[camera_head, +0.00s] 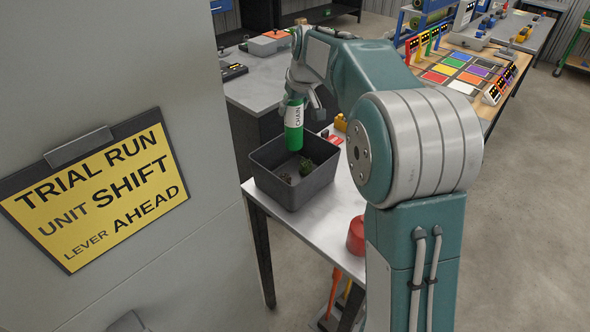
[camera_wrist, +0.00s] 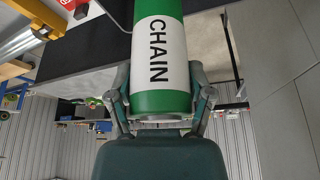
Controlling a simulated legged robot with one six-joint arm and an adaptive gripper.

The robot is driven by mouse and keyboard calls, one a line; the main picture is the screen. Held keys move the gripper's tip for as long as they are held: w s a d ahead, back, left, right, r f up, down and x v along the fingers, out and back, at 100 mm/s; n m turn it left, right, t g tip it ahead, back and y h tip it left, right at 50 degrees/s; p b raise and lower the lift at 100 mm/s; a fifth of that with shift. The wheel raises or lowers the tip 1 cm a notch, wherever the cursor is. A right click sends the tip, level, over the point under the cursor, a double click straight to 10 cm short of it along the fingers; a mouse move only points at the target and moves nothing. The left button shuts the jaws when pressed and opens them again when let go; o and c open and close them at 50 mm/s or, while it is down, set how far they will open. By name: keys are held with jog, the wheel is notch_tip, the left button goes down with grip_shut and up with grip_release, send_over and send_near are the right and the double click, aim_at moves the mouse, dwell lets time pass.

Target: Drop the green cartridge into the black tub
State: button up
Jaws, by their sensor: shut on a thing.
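The green cartridge (camera_head: 294,137) has a white label reading CHAIN. It hangs roughly upright in my gripper (camera_head: 298,98), its lower end over the opening of the black tub (camera_head: 273,185). In the wrist view the green cartridge (camera_wrist: 162,103) lies between the two fingers of my gripper (camera_wrist: 163,82), which are shut on it. The black tub stands on a grey table, and a small dark green item (camera_head: 307,167) lies inside it with other small bits I cannot make out.
The grey table (camera_head: 318,222) carries a red round container (camera_head: 356,236) at the right and small red and yellow items behind the tub. A grey wall panel with a yellow sign (camera_head: 95,195) stands close on the left. A bench with coloured squares (camera_head: 462,75) stands behind.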

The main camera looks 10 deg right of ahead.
jog(key=shift+f, duration=1.1)
jog(key=o, duration=1.3)
jog(key=v, duration=1.1)
jog(key=shift+s+r, duration=0.15)
jog(key=shift+r, duration=0.25)
